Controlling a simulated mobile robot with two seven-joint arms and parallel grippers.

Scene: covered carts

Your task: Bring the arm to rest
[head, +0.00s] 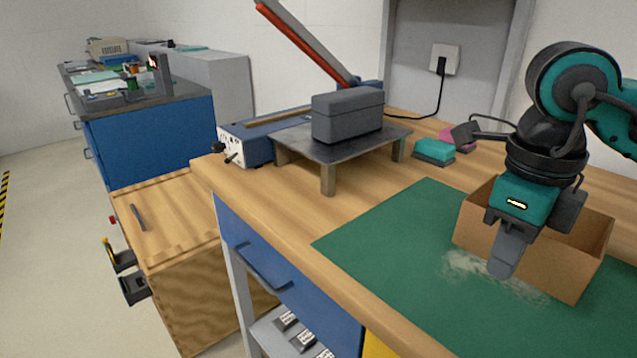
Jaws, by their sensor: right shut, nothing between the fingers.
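My right arm comes in from the right edge. My right gripper (501,268) points down, shut and empty, over the green mat (385,235). It is in front of an open cardboard box (587,252) and hides part of it. I cannot tell whether the fingertips touch the mat. My left gripper is out of view.
A dark grey case (347,117) sits on a low metal-topped stand (330,150) on the wooden bench. Teal and pink blocks lie behind the mat. A wooden crate (205,275) stands left of the bench. The mat's left part is clear, apart from a pale dusty patch near the gripper.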

